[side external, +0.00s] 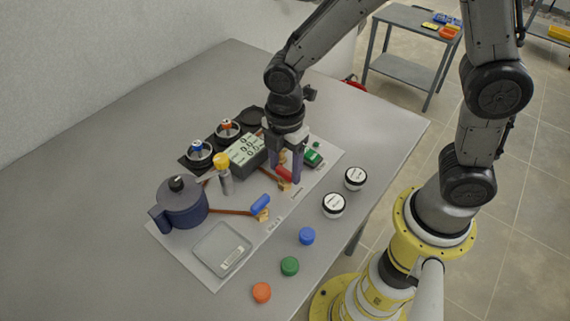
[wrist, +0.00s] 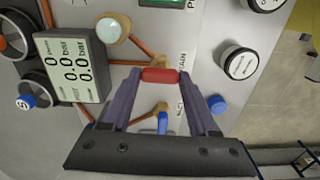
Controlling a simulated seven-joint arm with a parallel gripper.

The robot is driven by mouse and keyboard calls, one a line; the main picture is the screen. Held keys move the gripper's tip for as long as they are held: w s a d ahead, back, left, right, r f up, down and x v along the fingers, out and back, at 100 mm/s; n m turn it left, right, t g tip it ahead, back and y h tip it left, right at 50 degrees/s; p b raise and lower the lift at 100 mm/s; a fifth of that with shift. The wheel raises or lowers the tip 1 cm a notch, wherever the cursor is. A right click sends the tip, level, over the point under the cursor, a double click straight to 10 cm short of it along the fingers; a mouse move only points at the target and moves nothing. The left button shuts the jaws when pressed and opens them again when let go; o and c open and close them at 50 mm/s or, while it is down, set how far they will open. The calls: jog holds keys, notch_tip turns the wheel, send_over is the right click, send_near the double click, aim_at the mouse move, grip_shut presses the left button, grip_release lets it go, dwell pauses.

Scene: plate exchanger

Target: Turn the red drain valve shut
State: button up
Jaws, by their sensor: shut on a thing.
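The red drain valve handle (side external: 284,173) sits on a brass body at the end of a copper pipe, on the light panel. In the wrist view the red handle (wrist: 160,75) lies crosswise between my fingertips, beside the printed word "DRAIN". My gripper (wrist: 162,78) points down over it, with one finger at each end of the handle, and is shut on it. In the side view my gripper (side external: 286,170) stands over the valve and its fingers partly hide it.
A blue-handled valve (side external: 260,202) is close by. A pressure display (side external: 246,148), a yellow-topped post (side external: 222,162) and a dark pot (side external: 181,203) stand to the left. Two white-lidded jars (side external: 355,179) (side external: 334,205) stand right; blue, green and orange caps (side external: 290,266) lie in front.

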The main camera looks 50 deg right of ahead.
jog(key=m, duration=0.8)
jog(key=shift+m, duration=0.3)
jog(key=m, duration=0.4)
jog(key=shift+m, duration=0.3)
jog(key=m, duration=0.4)
jog(key=shift+r, duration=0.1)
jog(key=shift+m, duration=0.3)
jog(key=o, duration=1.4)
